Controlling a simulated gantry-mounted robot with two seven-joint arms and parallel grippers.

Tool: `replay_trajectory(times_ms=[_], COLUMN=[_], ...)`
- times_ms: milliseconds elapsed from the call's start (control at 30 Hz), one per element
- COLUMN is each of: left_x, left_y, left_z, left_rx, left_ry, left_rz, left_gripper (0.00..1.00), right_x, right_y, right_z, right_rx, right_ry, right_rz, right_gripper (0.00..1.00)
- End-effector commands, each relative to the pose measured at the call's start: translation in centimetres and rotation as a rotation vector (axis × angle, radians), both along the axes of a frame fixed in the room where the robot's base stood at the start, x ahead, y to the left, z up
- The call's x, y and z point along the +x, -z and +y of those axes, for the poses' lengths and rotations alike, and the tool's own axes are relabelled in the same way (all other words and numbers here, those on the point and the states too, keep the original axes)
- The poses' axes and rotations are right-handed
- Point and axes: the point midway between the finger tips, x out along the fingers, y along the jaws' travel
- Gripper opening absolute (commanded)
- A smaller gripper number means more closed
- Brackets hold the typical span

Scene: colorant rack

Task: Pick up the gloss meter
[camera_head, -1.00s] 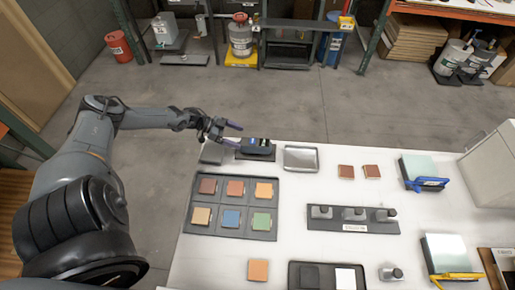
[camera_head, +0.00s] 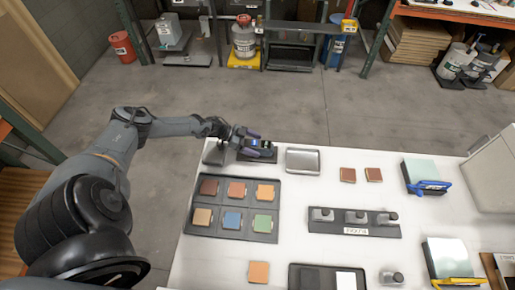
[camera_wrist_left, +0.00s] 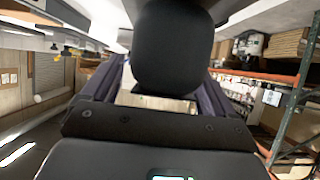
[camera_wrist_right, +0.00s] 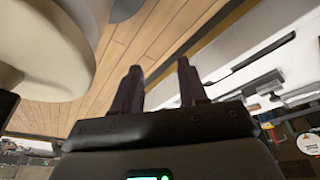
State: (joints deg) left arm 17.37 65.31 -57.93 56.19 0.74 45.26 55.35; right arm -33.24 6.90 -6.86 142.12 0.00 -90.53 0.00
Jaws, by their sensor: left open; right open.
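The gloss meter (camera_head: 262,145), a small dark device with a blue patch, sits on a black base (camera_head: 268,158) near the far left edge of the white table. My left gripper (camera_head: 253,142) is at its left end, the jaws open with a finger on either side of it. In the left wrist view a dark rounded body, likely the meter (camera_wrist_left: 172,50), fills the gap between the fingers; contact cannot be told. My right gripper (camera_wrist_right: 160,85) shows only in its own wrist view, open with nothing between its fingers.
A metal tray (camera_head: 302,150) stands right of the meter. A dark tray (camera_head: 234,205) of coloured tiles lies nearer. Two brown tiles (camera_head: 360,174), a rack of several grey weights (camera_head: 355,233) and a blue-handled panel holder (camera_head: 428,188) are further right.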

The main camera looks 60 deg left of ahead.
Motion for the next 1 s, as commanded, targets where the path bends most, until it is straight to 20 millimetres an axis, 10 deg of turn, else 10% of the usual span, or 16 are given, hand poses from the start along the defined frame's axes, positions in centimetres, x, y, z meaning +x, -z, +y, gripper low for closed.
replay_trajectory(times_ms=[233,700,1000], left_x=[0.03,0.03,0.10], left_y=[0.07,0.04,-0.19], left_z=[-0.03,-0.04,0.00], left_rx=[0.001,0.000,0.000], left_ry=[0.000,0.000,0.000], left_rz=[0.001,0.000,-0.002], left_gripper=[0.87,0.15,0.14], right_x=[0.01,0.01,0.01], right_y=[0.01,0.02,-0.01], right_z=[0.01,0.02,0.03], right_rx=[0.000,0.001,0.001], right_ry=[0.000,0.000,0.000], right_rz=[0.000,0.000,0.000], right_gripper=[0.43,0.43,0.43])
